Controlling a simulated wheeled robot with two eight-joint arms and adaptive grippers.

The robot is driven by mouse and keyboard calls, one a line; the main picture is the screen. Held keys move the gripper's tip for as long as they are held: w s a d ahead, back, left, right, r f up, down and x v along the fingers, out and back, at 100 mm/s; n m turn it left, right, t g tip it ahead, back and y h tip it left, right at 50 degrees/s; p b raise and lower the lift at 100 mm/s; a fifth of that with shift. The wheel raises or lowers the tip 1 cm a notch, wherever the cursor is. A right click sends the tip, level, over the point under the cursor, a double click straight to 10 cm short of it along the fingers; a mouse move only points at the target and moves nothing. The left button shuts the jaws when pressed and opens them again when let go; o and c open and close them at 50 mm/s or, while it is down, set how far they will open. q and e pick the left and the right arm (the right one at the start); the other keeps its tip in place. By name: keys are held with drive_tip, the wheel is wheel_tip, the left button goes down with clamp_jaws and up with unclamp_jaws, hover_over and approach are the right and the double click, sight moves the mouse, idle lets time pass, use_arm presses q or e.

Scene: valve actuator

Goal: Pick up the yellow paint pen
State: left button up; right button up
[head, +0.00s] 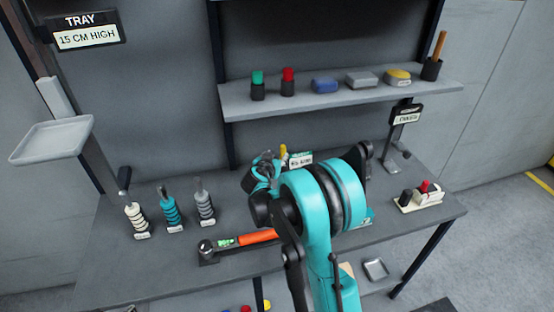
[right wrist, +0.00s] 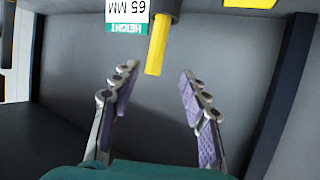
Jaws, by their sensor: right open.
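The yellow paint pen (right wrist: 157,48) shows in the right wrist view as a yellow shaft joined to a dark holder or cap at the top. In the head view a small yellow tip, apparently the pen (head: 283,151), shows behind my right arm beside a small label. My right gripper (right wrist: 156,78) is open, with its two purple-padded fingers apart. The pen's yellow end lies between and just beyond the fingertips, apart from both pads. In the head view my right arm hides most of the pen's stand. My left gripper is not in view.
A height label (right wrist: 126,14) is close beside the pen. On the bench, three ringed handles (head: 172,212) stand left and an orange-handled tool (head: 258,237) lies in front. A small holder (head: 420,199) is at right. A shelf (head: 340,98) with several items hangs above.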

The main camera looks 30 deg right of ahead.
sight(282, 152)
drive_tip(key=b+x, duration=0.1)
drive_tip(key=x, duration=0.3)
drive_tip(key=b+x, duration=0.1)
drive_tip(key=x, duration=0.2)
drive_tip(key=shift+d+f, duration=0.3)
drive_tip(key=shift+d, duration=0.2)
drive_tip(key=shift+w+d, duration=0.1)
drive_tip(key=shift+w, duration=0.05)
drive_tip(key=shift+c, duration=0.6)
clamp_jaws()
